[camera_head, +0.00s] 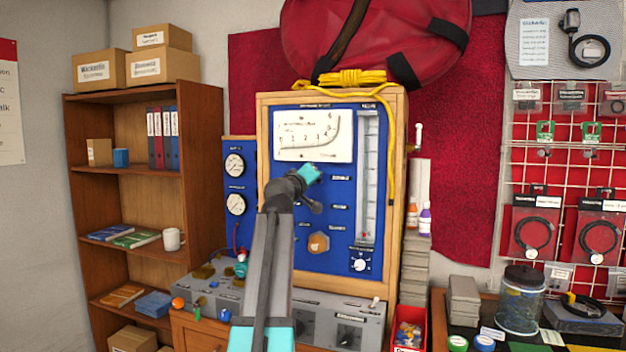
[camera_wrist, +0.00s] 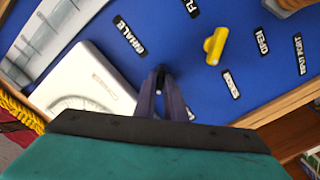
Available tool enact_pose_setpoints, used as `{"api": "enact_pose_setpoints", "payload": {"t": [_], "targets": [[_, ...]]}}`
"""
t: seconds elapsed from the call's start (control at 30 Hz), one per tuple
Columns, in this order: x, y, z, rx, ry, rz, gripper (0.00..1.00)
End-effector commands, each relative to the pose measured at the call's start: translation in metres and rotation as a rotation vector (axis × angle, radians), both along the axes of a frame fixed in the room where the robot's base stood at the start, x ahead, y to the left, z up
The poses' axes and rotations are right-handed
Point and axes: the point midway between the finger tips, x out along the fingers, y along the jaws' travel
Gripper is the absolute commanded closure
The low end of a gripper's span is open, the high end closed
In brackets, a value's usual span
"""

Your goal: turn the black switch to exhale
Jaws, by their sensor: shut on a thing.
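My gripper (camera_wrist: 160,88) reaches to the blue panel (camera_wrist: 185,60) in the wrist view. Its two narrow fingers are close together, shut on the small black switch (camera_wrist: 161,70), of which only a dark bit shows at the fingertips. How the switch is turned cannot be told. A black label ending in "HALE" (camera_wrist: 130,35) lies up and to the left of the fingertips; its first letters are hard to read. Another label near the fingertips is mostly hidden. In the head view my gripper's teal body (camera_head: 311,173) is in front of the panel, below the gauge, and hides the switch.
A yellow knob (camera_wrist: 215,46) stands right of my fingers, near "OPEN" (camera_wrist: 261,41) and other labels. The white gauge (camera_head: 313,134) is above my gripper. A clear flow tube (camera_head: 367,175) and yellow hose (camera_head: 352,78) are on the wooden-framed bench. A grey unit (camera_head: 345,335) sits below.

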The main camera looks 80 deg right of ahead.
Motion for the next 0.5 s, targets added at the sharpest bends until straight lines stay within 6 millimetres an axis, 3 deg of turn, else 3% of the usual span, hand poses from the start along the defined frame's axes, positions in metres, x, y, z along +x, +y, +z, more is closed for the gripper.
{"api": "enact_pose_setpoints", "payload": {"t": [0.07,0.1,0.2,0.5], "targets": [[0.0007,-0.0012,0.0032,-0.006,0.004,0.003,1.0],[0.0007,-0.0012,0.0032,-0.006,0.004,0.003,0.85],[0.0003,-0.001,0.0026,-0.006,0.003,0.002,0.71],[-0.0003,0.0,0.001,-0.003,0.001,0.0,0.71]]}}
